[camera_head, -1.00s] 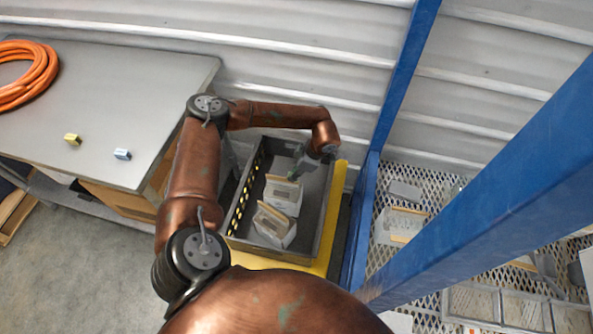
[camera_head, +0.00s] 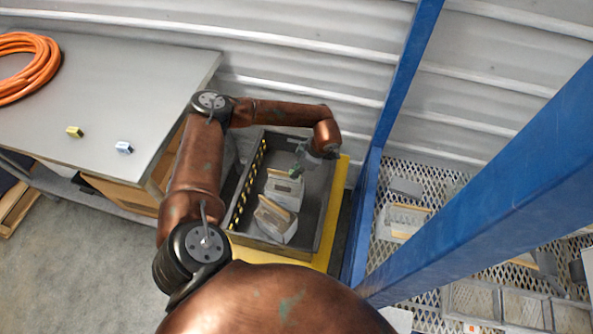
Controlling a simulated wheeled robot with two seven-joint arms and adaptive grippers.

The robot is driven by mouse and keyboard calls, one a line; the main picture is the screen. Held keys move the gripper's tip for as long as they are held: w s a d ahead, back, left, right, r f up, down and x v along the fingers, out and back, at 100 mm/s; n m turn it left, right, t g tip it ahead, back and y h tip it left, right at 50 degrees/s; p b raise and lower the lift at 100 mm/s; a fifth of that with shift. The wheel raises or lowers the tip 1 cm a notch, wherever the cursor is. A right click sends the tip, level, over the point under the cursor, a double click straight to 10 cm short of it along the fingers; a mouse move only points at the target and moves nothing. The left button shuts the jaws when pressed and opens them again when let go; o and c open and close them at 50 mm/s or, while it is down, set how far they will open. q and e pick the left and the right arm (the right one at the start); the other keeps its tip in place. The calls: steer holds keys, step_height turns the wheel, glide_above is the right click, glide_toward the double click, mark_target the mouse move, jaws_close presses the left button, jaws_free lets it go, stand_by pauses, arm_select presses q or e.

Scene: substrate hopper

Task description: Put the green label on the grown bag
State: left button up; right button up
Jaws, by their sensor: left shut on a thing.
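A grey crate (camera_head: 325,222) holds two pale bags with tan top edges, a rear bag (camera_head: 287,194) and a front bag (camera_head: 275,222). I cannot tell which is the grown one. My left gripper (camera_head: 299,165) reaches down over the crate's far end, at the rear bag's upper edge. It is shut on a small green thing (camera_head: 296,173), which looks like the green label and is mostly hidden by the fingers. I cannot tell whether it touches the bag. My right gripper is not in view.
A grey table (camera_head: 130,85) at left bears an orange hose coil (camera_head: 28,70), a small yellow block (camera_head: 74,132) and a blue-white one (camera_head: 124,147). A blue post (camera_head: 403,75) and a mesh rack (camera_head: 400,180) with more bags stand right of the crate.

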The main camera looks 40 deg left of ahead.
arm_select(q)
steer(key=o, duration=0.8)
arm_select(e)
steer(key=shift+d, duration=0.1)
arm_select(q)
steer(key=o, duration=0.6)
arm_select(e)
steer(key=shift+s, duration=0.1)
arm_select(q)
steer(key=shift+r+p, duration=2.3)
steer(key=shift+r, duration=1.2)
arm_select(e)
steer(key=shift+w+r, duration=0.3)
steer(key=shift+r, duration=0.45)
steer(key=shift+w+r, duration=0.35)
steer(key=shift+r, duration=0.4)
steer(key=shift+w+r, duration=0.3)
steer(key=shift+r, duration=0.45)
